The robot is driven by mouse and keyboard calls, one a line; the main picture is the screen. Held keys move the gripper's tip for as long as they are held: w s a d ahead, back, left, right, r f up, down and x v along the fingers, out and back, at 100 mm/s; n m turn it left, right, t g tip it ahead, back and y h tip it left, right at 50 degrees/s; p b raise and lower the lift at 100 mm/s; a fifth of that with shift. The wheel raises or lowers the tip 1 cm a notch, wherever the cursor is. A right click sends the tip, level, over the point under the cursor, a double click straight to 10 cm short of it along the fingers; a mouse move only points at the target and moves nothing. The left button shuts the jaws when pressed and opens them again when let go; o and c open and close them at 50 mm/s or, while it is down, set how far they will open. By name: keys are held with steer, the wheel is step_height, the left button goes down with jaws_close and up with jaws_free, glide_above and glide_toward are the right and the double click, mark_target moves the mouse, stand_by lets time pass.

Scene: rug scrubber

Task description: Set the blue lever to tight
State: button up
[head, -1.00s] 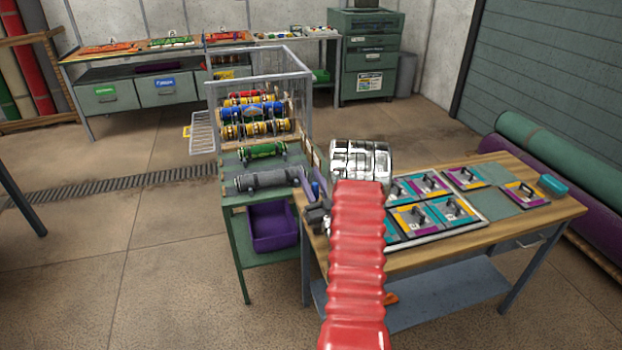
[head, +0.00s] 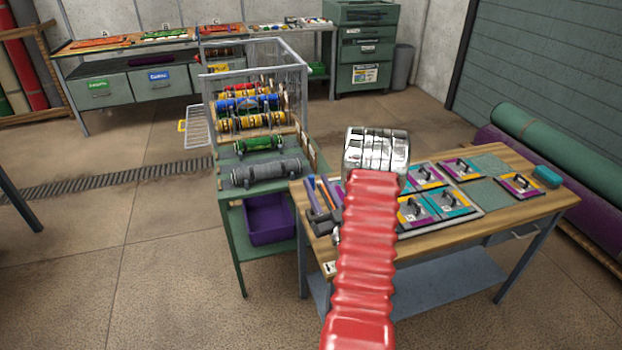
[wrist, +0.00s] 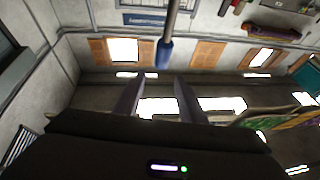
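A metal rod with a blue grip at its end (wrist: 163,53), which looks like the blue lever, comes in from the top of the wrist view. Its grip end lies just beyond my gripper's fingertips (wrist: 158,80), roughly in line with the gap between them. The two fingers are apart, with nothing visible between them. I cannot tell whether the grip is touched. My gripper is hidden in the head view behind my red arm. No lever and no tight mark can be made out there.
A wooden workbench (head: 440,226) with purple, teal and yellow panels (head: 460,168) stands at right. Several handled tools lie on its left end. A green stand (head: 232,217) with coloured rollers adjoins it. Rolled rugs (head: 555,150) lie at far right.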

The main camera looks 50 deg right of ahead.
steer(key=shift+s+a+f, duration=0.1)
steer(key=shift+s+a, duration=0.25)
steer(key=shift+s, duration=0.4)
steer(key=shift+s+a+f, duration=0.1)
steer(key=shift+s+a, duration=0.2)
steer(key=shift+s, duration=0.45)
steer(key=shift+s+a, duration=0.35)
steer(key=shift+s, duration=0.4)
